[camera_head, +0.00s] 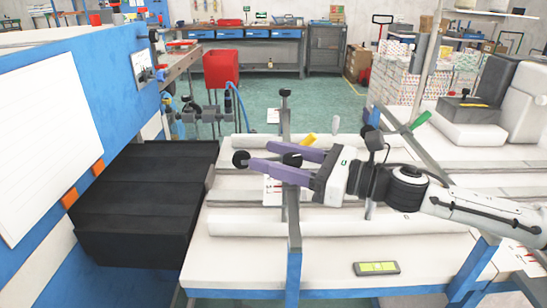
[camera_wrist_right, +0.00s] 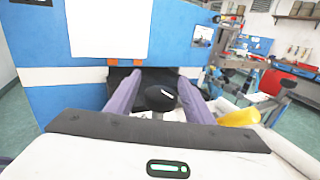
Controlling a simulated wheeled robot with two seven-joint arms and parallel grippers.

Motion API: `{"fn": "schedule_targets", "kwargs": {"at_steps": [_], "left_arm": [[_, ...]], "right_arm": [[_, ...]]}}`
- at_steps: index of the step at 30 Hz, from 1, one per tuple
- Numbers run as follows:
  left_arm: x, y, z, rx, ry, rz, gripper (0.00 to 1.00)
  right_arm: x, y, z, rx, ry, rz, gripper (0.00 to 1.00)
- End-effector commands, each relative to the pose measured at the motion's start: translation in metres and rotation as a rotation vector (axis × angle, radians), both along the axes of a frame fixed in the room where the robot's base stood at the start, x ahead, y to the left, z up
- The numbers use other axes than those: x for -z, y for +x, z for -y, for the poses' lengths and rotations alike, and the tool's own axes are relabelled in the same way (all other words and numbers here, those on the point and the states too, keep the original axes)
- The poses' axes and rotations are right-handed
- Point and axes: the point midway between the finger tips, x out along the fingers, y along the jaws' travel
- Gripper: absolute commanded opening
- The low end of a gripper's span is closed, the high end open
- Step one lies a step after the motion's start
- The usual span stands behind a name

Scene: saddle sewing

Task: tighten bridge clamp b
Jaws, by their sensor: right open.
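A bridge clamp (camera_head: 294,230) with a grey bar spans the white table and its long white rolls. A black round knob (camera_head: 291,159) on it lies between the purple fingers of my right gripper (camera_head: 260,154). The right wrist view also shows a black knob (camera_wrist_right: 160,97) between the two fingers, with a gap on each side. The right gripper is open, its fingers pointing left. Another black knob (camera_head: 240,158) shows near the fingertips. A second clamp with a green handle (camera_head: 420,120) stands farther right. I see no letters telling which is clamp b. My left gripper is not in view.
A yellow handle (camera_head: 308,140) stands beside the right gripper. A black stepped block (camera_head: 140,210) and a blue panel (camera_head: 120,85) are at left. A green-screened device (camera_head: 376,268) lies at the table's front. White and grey blocks (camera_head: 470,120) fill the right rear.

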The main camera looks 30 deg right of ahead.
Motion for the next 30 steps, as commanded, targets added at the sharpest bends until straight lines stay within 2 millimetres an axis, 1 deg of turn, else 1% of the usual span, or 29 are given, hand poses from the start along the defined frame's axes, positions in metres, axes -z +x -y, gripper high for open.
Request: {"fn": "schedule_targets", "kwargs": {"at_steps": [12, 19, 20, 26, 30], "left_arm": [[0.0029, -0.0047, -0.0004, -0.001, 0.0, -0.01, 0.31], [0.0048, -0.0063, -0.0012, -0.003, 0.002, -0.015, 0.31], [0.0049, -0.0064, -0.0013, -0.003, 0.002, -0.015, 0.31], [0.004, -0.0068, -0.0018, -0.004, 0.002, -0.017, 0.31], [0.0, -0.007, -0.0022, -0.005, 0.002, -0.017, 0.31]], "right_arm": [[0.0002, 0.0024, -0.001, 0.001, -0.001, 0.0, 0.48], [0.0002, 0.0023, -0.0012, 0.001, -0.001, 0.0, 0.09], [0.0002, 0.0023, -0.0012, 0.001, -0.001, 0.0, 0.07], [-0.0004, 0.0022, -0.0011, 0.013, -0.001, -0.001, 0.07], [-0.0012, 0.0029, 0.0001, 0.055, 0.001, -0.002, 0.07]]}}
